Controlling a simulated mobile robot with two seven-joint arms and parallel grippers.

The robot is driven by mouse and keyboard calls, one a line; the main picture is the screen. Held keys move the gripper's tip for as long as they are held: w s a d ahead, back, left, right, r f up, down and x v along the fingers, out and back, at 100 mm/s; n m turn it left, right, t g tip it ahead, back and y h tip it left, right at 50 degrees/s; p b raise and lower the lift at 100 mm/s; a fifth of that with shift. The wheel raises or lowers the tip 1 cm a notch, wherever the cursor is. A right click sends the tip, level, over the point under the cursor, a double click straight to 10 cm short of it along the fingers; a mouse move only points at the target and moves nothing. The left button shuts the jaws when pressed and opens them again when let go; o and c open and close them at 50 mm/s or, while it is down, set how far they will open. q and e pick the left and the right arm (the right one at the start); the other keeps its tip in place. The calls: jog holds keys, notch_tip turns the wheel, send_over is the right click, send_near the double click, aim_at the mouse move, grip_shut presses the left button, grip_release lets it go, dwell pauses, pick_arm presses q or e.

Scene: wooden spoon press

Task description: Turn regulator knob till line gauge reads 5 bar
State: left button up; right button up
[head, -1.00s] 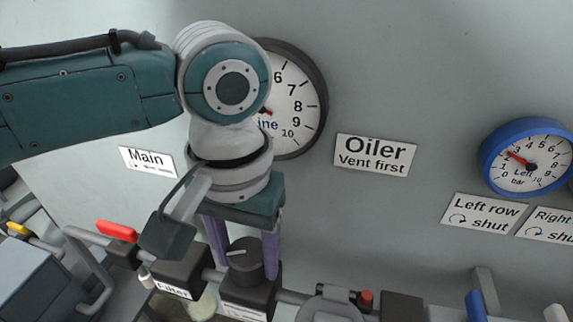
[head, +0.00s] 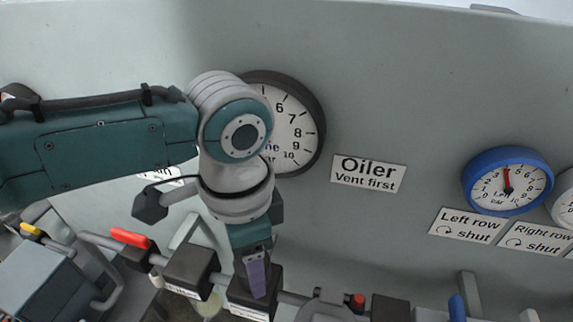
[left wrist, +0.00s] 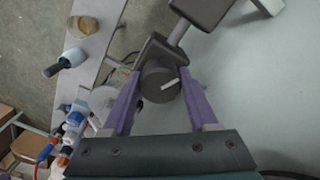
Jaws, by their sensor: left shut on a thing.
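My left gripper (head: 257,290) points down at the regulator, its purple fingers seen nearly edge-on in the head view. In the left wrist view the dark round regulator knob (left wrist: 160,82), with a pale pointer mark, sits between the fingertips (left wrist: 162,80), which are shut on it. In the head view the gripper hides the knob. The black-rimmed line gauge (head: 306,128) is partly behind my left arm. Its 6 to 10 marks show, but its needle is hidden, so I cannot read it. My right gripper is not in view.
A red lever (head: 130,238) and the dark filter block (head: 190,270) stand left of the regulator. A small red button (head: 357,301) is to its right.

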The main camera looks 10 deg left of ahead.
pick_arm(q)
jog(key=shift+m, duration=1.1)
jog(key=o, duration=1.4)
jog(key=shift+c, duration=0.2)
jog(key=shift+r, duration=0.1)
notch_tip(320, 180, up, 10)
jog(key=shift+f+p, duration=0.1)
jog(key=shift+p, duration=0.2)
